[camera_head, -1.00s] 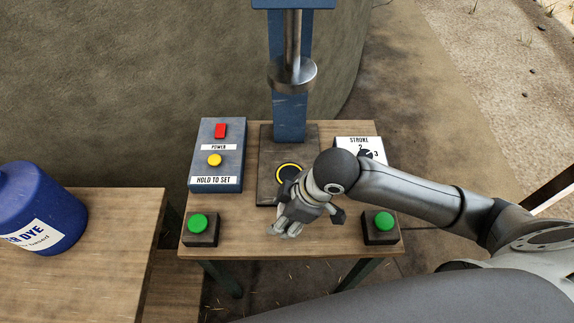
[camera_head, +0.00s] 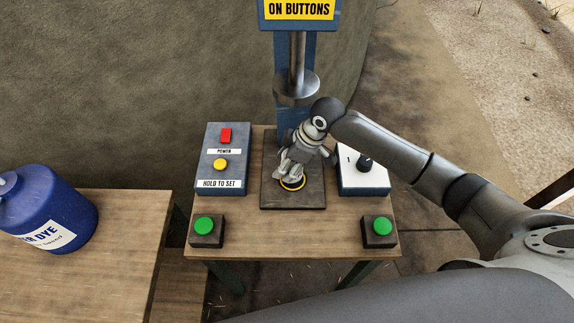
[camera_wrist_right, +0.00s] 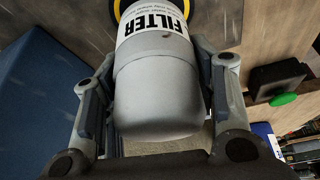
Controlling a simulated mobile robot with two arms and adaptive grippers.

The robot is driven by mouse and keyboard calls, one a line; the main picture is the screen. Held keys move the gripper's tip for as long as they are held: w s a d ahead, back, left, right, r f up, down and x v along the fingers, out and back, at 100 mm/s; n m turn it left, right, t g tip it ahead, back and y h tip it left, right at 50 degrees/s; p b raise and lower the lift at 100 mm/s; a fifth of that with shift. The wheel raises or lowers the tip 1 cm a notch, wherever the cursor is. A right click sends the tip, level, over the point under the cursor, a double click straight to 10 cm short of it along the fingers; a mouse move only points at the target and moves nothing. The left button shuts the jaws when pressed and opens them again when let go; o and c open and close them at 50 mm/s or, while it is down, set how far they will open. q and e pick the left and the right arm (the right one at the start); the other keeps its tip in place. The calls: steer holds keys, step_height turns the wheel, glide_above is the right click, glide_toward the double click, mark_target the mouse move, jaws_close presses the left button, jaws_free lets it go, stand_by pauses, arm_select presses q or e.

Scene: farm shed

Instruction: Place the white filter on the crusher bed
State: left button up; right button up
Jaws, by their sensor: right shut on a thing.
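The white filter (camera_wrist_right: 158,95) fills the middle of the right wrist view, a grey-white cylinder with a dark "FILTER" label. My right gripper (camera_head: 290,177) is shut on it, one finger on each side. In the head view the gripper hides most or all of the filter. The crusher bed (camera_head: 313,198) is a dark plate with a yellow ring (camera_head: 293,187); the gripper is over this ring. In the right wrist view the ring (camera_wrist_right: 120,8) shows just beyond the labelled end of the filter. I cannot tell whether they touch. My left gripper is out of view.
The press ram's steel disc (camera_head: 296,88) hangs behind my right wrist. A power box (camera_head: 222,160) stands left of the bed and a white dial box (camera_head: 364,180) right. Green-button boxes (camera_head: 207,230) (camera_head: 379,230) sit at the front corners. A blue dye jug (camera_head: 45,210) stands on the left table.

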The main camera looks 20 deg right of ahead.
steer(key=shift+f, duration=1.05)
steer(key=shift+f, duration=0.1)
steer(key=o, duration=1.2)
steer(key=shift+c, duration=0.2)
steer(key=shift+r, duration=0.2)
steer(key=b+v, duration=0.1)
steer(key=v, duration=1.1)
steer(key=shift+f, duration=0.15)
